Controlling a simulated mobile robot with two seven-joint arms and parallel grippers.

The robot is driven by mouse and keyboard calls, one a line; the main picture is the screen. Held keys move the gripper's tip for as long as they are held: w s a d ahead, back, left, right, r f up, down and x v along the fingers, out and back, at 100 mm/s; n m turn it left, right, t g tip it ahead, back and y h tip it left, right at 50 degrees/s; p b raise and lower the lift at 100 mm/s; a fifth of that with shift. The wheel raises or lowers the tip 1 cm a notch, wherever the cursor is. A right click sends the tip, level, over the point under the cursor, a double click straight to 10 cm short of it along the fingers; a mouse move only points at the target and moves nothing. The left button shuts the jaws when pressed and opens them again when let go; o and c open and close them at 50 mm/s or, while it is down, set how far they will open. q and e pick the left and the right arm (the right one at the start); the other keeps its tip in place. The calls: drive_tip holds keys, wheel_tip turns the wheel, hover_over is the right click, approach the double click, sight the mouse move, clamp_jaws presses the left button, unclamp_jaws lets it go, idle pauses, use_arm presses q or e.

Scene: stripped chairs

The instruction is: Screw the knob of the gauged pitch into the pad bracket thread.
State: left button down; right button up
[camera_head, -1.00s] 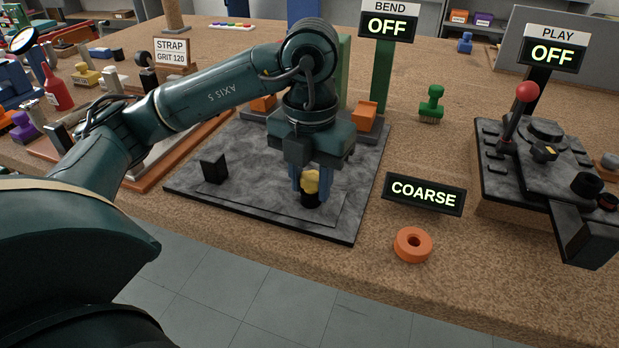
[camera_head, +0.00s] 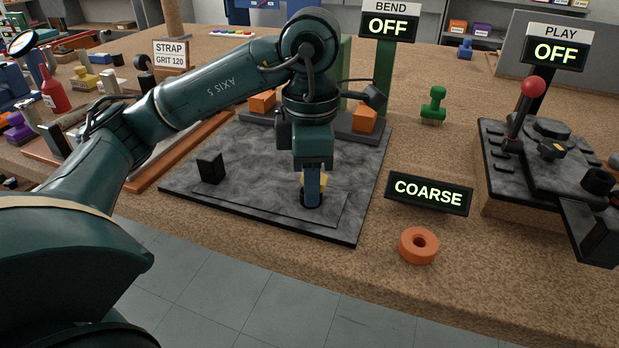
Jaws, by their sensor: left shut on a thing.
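My left gripper (camera_head: 312,192) points straight down over the dark grey slate plate (camera_head: 250,165), its blue fingers shut on a yellow knob (camera_head: 324,182). The fingers cover much of the knob. Just under the knob is a short black round piece (camera_head: 311,204), which stands on the raised front step of the plate; I cannot tell whether this is the pad bracket's thread or how deep the knob sits in it. A sign reading COARSE (camera_head: 430,195) stands to the right of the plate. My right gripper is not in view.
A black upright block (camera_head: 211,168) stands on the plate to the left of the gripper. An orange ring (camera_head: 419,245) lies in front of the sign. A black device with a red-knobbed lever (camera_head: 534,87) is at the right. Orange blocks (camera_head: 364,118) are behind the arm.

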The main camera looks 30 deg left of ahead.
use_arm(q)
drive_tip(key=shift+f, duration=0.1)
drive_tip(key=shift+m, duration=0.8)
drive_tip(key=m+b, duration=0.1)
drive_tip(key=m, duration=0.5)
drive_tip(key=shift+f, duration=0.15)
drive_tip(key=m, duration=0.4)
drive_tip(key=m+b, duration=0.1)
drive_tip(key=m, duration=0.3)
drive_tip(key=shift+s+d+f+m, duration=0.1)
drive_tip(key=shift+m, duration=0.3)
drive_tip(key=c, duration=1.5)
unclamp_jaws()
drive_tip(key=shift+m, duration=0.6)
drive_tip(key=o, duration=0.6)
drive_tip(key=shift+r, duration=0.2)
